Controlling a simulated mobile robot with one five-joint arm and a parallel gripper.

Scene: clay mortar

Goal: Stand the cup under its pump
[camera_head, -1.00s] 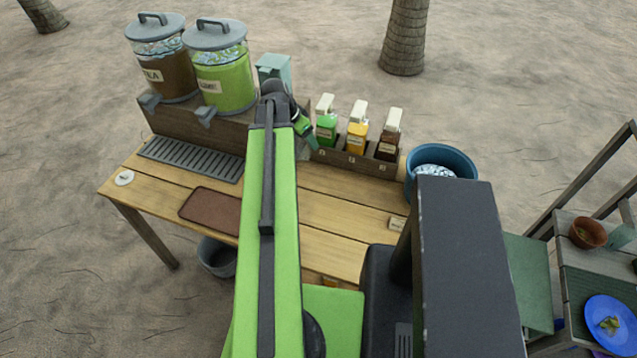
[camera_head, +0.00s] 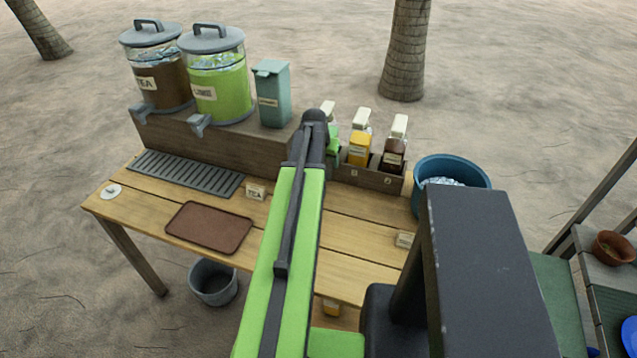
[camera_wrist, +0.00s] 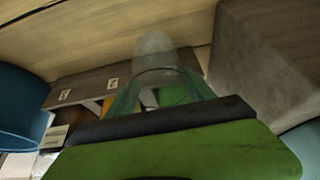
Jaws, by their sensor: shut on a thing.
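A clear cup (camera_wrist: 150,82) shows in the wrist view, held at my gripper (camera_wrist: 165,108), whose green and black finger covers its near part. In the head view my arm hides the gripper and cup. Three pump bottles with cream tops stand in a wooden rack (camera_head: 370,180): a green one (camera_head: 333,143) partly behind my arm, a yellow one (camera_head: 358,150) in the middle and a brown one (camera_head: 394,153) at the right. In the wrist view the rack (camera_wrist: 85,90) with small white labels lies beyond the cup. I cannot tell whether the cup touches anything.
Tea (camera_head: 160,85) and green drink (camera_head: 220,90) dispensers and a teal box (camera_head: 272,95) stand on a raised wooden block. A blue ice bucket (camera_head: 430,190) is right of the rack. A grey drip grate (camera_head: 185,173) and brown mat (camera_head: 208,228) lie on the table (camera_head: 345,235).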

